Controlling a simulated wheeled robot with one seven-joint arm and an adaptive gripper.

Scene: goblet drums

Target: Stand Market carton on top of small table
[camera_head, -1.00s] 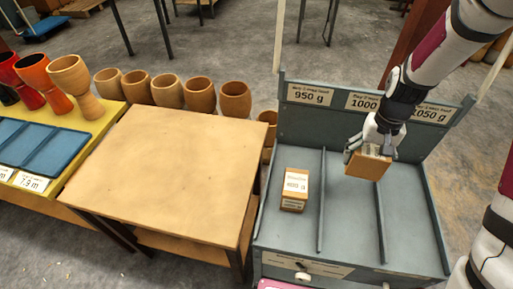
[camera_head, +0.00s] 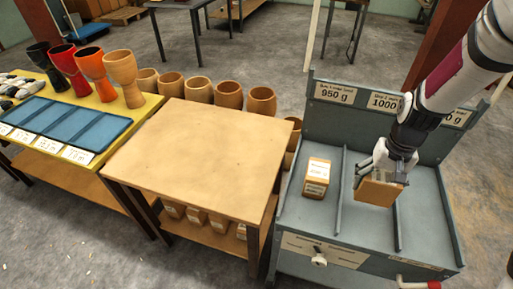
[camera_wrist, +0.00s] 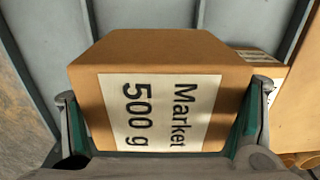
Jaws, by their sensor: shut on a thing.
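The Market carton (camera_head: 378,191) is a brown box held in my gripper (camera_head: 388,170) above the grey compartment stand. In the wrist view the carton (camera_wrist: 160,95) shows a white label reading "Market 500 g", turned sideways. The fingers of my gripper (camera_wrist: 160,140) press on its two sides. The small table (camera_head: 195,150) has a bare tan top and stands to the left of the stand. A lower shelf under it carries several small cartons (camera_head: 195,217).
The grey stand (camera_head: 300,215) has raised dividers and a back board with weight signs. Another labelled carton (camera_head: 316,178) stands in its left compartment. Several goblet drums (camera_head: 120,75) and a blue tray (camera_head: 65,128) are on the yellow table at left. More wooden drums line the small table's far side.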

